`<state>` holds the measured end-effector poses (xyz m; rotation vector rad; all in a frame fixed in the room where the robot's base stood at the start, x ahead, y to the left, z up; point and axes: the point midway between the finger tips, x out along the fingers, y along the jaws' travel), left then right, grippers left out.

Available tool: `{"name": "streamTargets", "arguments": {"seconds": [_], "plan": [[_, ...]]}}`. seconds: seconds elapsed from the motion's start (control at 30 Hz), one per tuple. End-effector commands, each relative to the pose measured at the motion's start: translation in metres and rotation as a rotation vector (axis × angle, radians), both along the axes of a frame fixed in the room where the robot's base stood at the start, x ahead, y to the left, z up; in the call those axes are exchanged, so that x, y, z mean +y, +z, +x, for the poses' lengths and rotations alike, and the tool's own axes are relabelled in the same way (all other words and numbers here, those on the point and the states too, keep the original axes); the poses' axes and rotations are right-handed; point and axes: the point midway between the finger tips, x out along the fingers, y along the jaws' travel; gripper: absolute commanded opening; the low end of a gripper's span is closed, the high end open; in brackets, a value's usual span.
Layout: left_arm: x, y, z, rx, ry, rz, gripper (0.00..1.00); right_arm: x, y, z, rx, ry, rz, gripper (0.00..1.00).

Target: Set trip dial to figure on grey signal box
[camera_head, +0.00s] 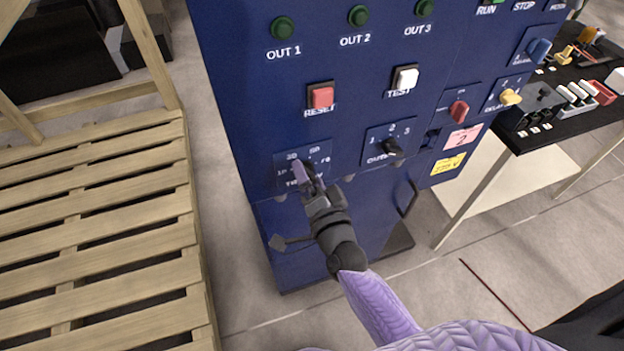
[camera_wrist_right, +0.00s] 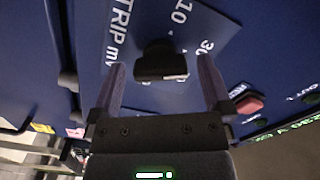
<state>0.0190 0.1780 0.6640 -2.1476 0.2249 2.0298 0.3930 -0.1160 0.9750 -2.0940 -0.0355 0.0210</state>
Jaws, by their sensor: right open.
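The trip dial (camera_wrist_right: 162,62) is a black knob on a dark blue plate; in the wrist view the lettering TRIP mV, 10 and 30 shows around it. I cannot tell which figure it points to. My right gripper (camera_head: 303,168) is in front of its plate on the blue cabinet and hides the knob in the head view. In the wrist view the right gripper (camera_wrist_right: 165,85) is open, with one finger on each side of the knob and visible gaps. A grey box (camera_head: 540,98) lies on the black table; no figure on it is readable. My left gripper is out of view.
The blue cabinet (camera_head: 240,90) also carries a red RESET button (camera_head: 321,97), a white TEST button (camera_head: 405,78), an output selector (camera_head: 393,147) and coloured knobs. A wooden pallet (camera_head: 90,235) lies left; a black table (camera_head: 545,135) stands right.

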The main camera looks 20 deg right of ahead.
Motion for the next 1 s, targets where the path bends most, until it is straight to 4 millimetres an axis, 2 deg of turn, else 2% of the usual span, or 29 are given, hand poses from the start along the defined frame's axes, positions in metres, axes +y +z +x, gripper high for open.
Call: {"name": "streamTargets", "arguments": {"seconds": [0.13,0.4,0.5,1.0], "plan": [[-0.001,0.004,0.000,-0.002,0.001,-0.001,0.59,-0.001,0.000,-0.019,0.002,0.000,-0.002,1.00],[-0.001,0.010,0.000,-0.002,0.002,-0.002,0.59,-0.003,0.000,-0.081,0.004,0.001,-0.001,1.00],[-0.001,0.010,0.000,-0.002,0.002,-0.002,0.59,-0.003,0.000,-0.094,0.003,0.001,-0.002,1.00],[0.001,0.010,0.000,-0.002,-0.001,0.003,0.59,-0.003,0.000,-0.099,0.000,0.001,0.000,1.00]]}}
